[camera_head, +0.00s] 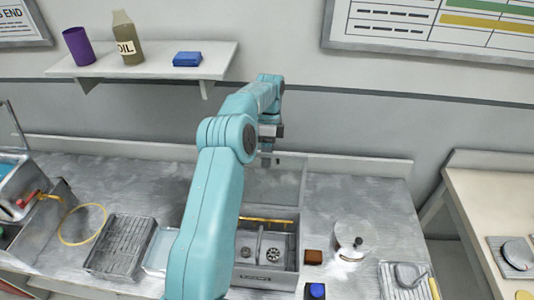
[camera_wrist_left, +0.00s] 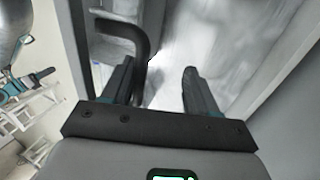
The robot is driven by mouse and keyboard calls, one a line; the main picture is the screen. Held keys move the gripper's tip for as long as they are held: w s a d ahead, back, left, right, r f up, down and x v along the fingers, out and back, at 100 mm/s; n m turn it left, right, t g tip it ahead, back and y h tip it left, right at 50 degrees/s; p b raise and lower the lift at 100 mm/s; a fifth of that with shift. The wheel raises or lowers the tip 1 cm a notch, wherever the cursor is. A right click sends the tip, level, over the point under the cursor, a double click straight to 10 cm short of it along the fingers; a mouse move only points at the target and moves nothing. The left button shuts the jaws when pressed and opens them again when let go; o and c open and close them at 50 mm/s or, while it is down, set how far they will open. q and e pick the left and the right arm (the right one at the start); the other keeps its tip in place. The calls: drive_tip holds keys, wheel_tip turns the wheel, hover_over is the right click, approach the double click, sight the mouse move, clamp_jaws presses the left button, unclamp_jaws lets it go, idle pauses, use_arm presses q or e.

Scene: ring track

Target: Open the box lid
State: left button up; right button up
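The grey metal box (camera_head: 268,279) stands on the workbench, partly behind my left arm. Its lid (camera_head: 285,180) stands raised at the back, and the box is open with round parts and a yellow rod visible inside. My left gripper (camera_head: 268,158) is at the upper part of the raised lid. In the left wrist view the fingers (camera_wrist_left: 160,85) are apart with nothing clearly between them. A dark curved handle (camera_wrist_left: 142,42) is beside the left finger there; whether they touch I cannot tell. My right gripper is not in view.
A wire rack (camera_head: 120,246), a yellow ring (camera_head: 62,238) and an open container lie left. A round metal canister (camera_head: 354,238), a brown block (camera_head: 313,257) and a blue item (camera_head: 316,291) lie right. A shelf (camera_head: 140,62) hangs above. A side table (camera_head: 505,205) stands right.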

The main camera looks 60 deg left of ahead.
use_arm(q)
drive_tip(key=shift+r, duration=0.35)
idle(0.3)
idle(0.8)
